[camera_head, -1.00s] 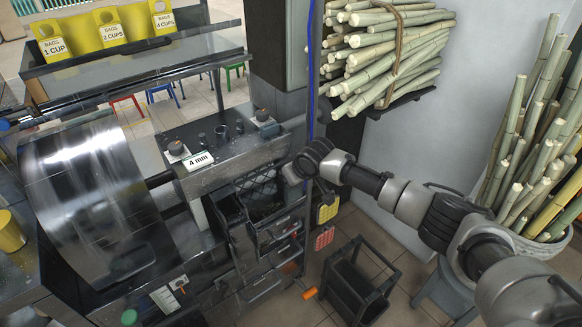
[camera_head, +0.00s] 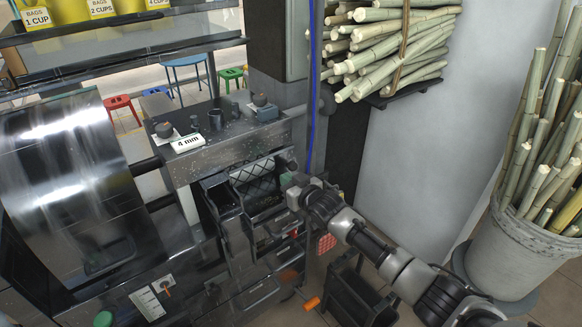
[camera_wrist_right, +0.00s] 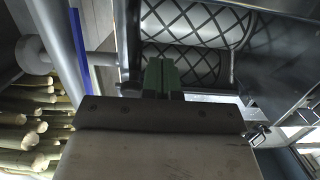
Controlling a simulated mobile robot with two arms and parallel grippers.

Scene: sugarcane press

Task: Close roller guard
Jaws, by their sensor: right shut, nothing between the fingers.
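The press (camera_head: 215,155) stands left of centre in the head view. Its diamond-patterned rollers (camera_head: 255,172) are exposed in an open bay; they also show close up in the wrist view (camera_wrist_right: 185,65). A dark panel-like part (camera_head: 236,238) slopes out below the bay; I cannot tell for sure whether it is the roller guard. My right gripper (camera_head: 284,162) is at the right end of the rollers. Its green fingers (camera_wrist_right: 160,76) are together and empty, in front of the rollers; contact cannot be told. My left gripper is out of view.
A curved shiny metal sheet (camera_head: 68,165) stands left of the press. A "4 mm" sign (camera_head: 188,143) and small controls sit on its top. Cane is stacked on a shelf (camera_head: 405,92) at upper right.

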